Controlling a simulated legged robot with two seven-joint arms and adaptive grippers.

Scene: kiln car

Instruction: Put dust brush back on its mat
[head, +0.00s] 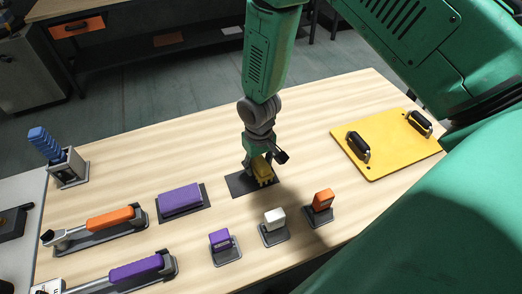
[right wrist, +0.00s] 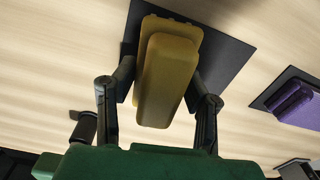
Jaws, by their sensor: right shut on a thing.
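The dust brush is a yellow block with a ridged lower edge (head: 264,173). My right gripper (head: 261,161) is shut on it, pointing down. In the right wrist view the brush (right wrist: 166,75) sits between the two dark fingers of the gripper (right wrist: 163,85). A dark rectangular mat (head: 240,185) lies under the brush on the wooden table. It also shows in the right wrist view (right wrist: 228,58). The brush overlaps the mat in both views; I cannot tell whether it touches it. My left gripper is not in view.
A purple block (head: 180,199) lies on a dark mat to the left. Purple (head: 220,240), white (head: 274,219) and orange (head: 323,200) small blocks stand in front. A yellow board with black handles (head: 385,150) lies right. Orange-handled (head: 110,218) and purple-handled (head: 136,268) tools lie left.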

